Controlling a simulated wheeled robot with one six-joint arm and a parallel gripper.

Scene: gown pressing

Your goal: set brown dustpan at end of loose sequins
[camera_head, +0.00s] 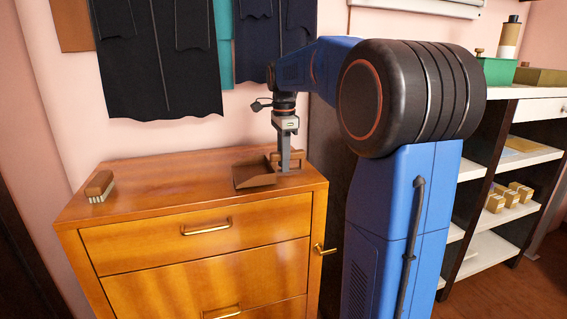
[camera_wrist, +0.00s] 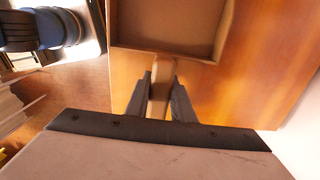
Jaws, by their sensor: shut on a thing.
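The brown dustpan (camera_head: 254,175) is at the right part of the wooden dresser's top, its open pan facing left and toward the front. My gripper (camera_head: 286,166) is above its right end, fingers pointing down, shut on the handle. In the wrist view the fingers (camera_wrist: 160,95) sit on both sides of the handle, and the dustpan's tray (camera_wrist: 165,28) extends beyond them. I cannot tell whether the pan touches the top or hovers just over it. No loose sequins can be made out in either view.
A brown brush (camera_head: 99,186) with pale bristles lies at the dresser top's left end. The dresser top (camera_head: 170,188) between brush and dustpan looks clear. Dark gowns (camera_head: 160,60) hang on the wall behind. A white shelf unit (camera_head: 520,95) with boxes stands at right.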

